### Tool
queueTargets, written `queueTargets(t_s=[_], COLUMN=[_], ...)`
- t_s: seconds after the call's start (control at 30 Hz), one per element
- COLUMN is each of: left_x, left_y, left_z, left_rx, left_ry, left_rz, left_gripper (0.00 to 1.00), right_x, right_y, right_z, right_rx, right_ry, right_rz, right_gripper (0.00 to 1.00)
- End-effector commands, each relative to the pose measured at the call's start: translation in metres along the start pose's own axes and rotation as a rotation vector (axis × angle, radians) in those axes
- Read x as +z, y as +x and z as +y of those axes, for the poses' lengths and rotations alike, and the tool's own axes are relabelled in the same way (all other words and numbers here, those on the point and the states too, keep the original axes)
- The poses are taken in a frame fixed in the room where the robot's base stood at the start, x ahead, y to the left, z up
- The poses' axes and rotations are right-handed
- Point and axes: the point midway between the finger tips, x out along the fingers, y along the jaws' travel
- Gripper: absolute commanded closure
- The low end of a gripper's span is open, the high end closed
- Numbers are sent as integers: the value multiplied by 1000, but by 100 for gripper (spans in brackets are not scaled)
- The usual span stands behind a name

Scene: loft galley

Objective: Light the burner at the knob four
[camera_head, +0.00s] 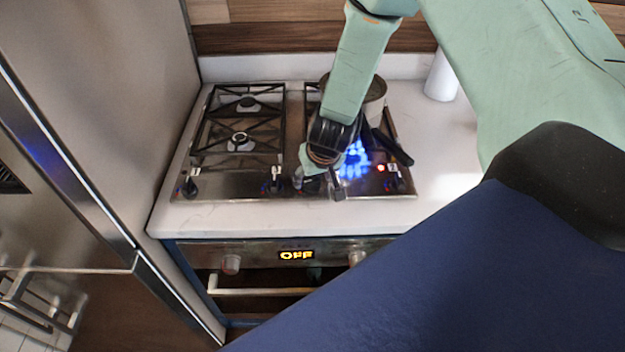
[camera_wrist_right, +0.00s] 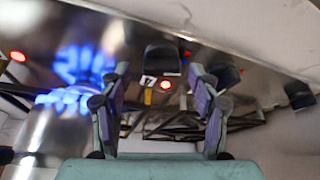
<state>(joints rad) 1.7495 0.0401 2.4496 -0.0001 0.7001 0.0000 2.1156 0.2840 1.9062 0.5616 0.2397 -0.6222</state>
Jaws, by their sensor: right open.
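The cooktop (camera_head: 215,183) has a row of knobs along its front edge. The knob marked 4 (camera_wrist_right: 162,58) is dark and lies between the fingers of my right gripper (camera_wrist_right: 158,72) in the wrist view. In the head view my gripper and arm hide most of this knob. Blue flame (camera_head: 355,160) burns on the right side of the cooktop, just right of my gripper. My left gripper is not in view.
Another knob (camera_head: 393,183) with a red light stands at the right. A pot (camera_head: 375,98) sits on the back right, partly hidden by my arm. A white cylinder (camera_head: 441,78) stands on the counter. A tall steel cabinet (camera_head: 110,90) bounds the left.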

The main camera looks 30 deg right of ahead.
Motion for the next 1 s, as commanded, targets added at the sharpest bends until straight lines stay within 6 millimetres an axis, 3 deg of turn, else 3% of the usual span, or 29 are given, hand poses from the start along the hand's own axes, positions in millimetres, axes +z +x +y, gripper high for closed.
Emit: queueTargets(t_s=[0.37, 1.0], left_x=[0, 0], left_y=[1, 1], left_z=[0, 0], left_rx=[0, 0], left_ry=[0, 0], left_rz=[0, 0], left_gripper=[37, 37], right_x=[-2, -1], right_y=[5, 4], right_z=[-2, -2], right_rx=[1, 0], right_ry=[0, 0], right_rz=[1, 0], right_gripper=[39, 92])
